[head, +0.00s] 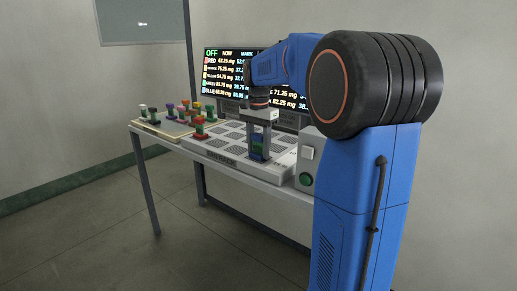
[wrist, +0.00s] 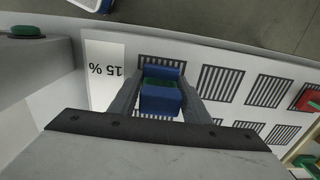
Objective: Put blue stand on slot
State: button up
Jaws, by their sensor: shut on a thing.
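My gripper (head: 258,133) is over the right part of a white board with dark grille slots (head: 226,150). It is shut on a blue stand (wrist: 160,97), which sits between the two fingers in the wrist view. The stand also shows in the head view (head: 257,152), upright, with some green on it. In the wrist view it is in front of a striped slot (wrist: 160,62) near a "15 %" label (wrist: 105,72). I cannot tell whether its base touches the slot.
A tray (head: 160,124) with several coloured stands is on the table's left end. A red stand (head: 199,128) stands near the board's left edge. A grey box with a green button (head: 305,179) is to the right. A screen (head: 222,68) with readings is behind.

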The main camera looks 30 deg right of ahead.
jog(key=o, duration=1.1)
jog(key=shift+c, duration=0.2)
notch_tip(320, 180, up, 12)
jog(key=shift+r, duration=0.1)
jog(key=shift+s+a, duration=0.3)
jog(key=s+a+f+n+t, duration=0.1)
jog(key=s+a+f+n, duration=0.3)
jog(key=s+f, duration=0.4)
jog(key=s+a+f+n+t, duration=0.2)
jog(key=s+a+f+n, duration=0.3)
jog(key=s+f, duration=0.3)
jog(key=s+a+f+n+t, duration=0.1)
jog(key=s+a+f+n, duration=0.4)
jog(key=s, duration=0.8)
notch_tip(320, 180, down, 3)
jog(key=shift+s+a+r+t, duration=0.1)
jog(key=shift+s+a+t, duration=0.25)
jog(key=shift+a, duration=0.3)
